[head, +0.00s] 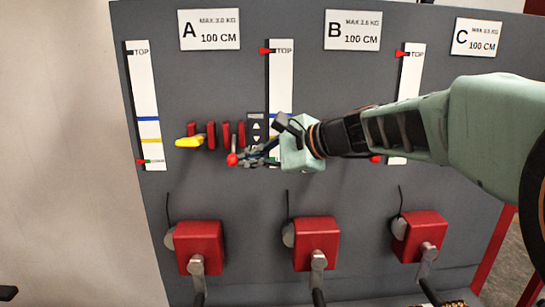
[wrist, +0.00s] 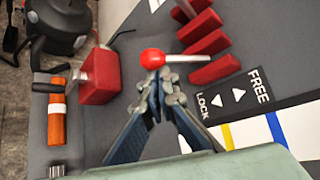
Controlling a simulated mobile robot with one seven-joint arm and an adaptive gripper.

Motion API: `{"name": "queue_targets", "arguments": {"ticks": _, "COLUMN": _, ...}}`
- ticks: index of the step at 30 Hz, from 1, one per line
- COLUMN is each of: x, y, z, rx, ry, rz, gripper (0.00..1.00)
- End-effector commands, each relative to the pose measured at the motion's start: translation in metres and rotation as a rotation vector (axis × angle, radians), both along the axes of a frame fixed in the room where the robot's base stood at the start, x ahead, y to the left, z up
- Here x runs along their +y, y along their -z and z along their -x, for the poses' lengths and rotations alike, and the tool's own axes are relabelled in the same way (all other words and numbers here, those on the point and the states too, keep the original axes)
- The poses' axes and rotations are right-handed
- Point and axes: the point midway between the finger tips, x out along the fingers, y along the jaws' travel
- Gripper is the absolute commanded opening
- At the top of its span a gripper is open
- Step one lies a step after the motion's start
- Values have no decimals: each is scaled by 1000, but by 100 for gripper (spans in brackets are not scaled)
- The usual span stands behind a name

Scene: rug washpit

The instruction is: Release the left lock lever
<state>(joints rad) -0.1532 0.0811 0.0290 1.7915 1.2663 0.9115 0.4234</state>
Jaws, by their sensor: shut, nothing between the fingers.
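The left lock lever has a red ball knob (head: 232,159) and a light metal rod. In the wrist view the knob (wrist: 152,59) shows just past my fingertips, with the rod (wrist: 188,58) running right toward the red blocks. My gripper (head: 247,158) is shut and empty, its tips (wrist: 163,82) together right beside the knob. I cannot tell whether they touch it. A dark plate (head: 257,130) with arrows is beside the lever; the wrist view shows it marked FREE and LOCK (wrist: 231,98). Which mark the lever stands at is unclear.
Several red blocks (head: 211,135) and a yellow piece (head: 188,141) sit left of the plate. Red winch boxes (head: 200,240) with cranks line the lower panel. Another red knob (head: 376,159) shows below my arm. White scale strips (head: 146,105) run up the panel.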

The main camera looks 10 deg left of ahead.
Motion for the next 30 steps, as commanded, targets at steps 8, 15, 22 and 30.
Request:
{"name": "queue_targets", "arguments": {"ticks": 8, "x": 0, "y": -4, "z": 2, "rx": 43, "ry": -2, "rz": 10, "gripper": 0}}
{"name": "queue_targets", "arguments": {"ticks": 15, "x": -1, "y": -12, "z": 5, "rx": 73, "ry": -1, "rz": 16, "gripper": 0}}
{"name": "queue_targets", "arguments": {"ticks": 22, "x": -1, "y": -23, "z": 9, "rx": 70, "ry": -3, "rz": 16, "gripper": 0}}
{"name": "queue_targets", "arguments": {"ticks": 30, "x": -1, "y": -41, "z": 10, "rx": 70, "ry": -3, "rz": 16, "gripper": 0}}
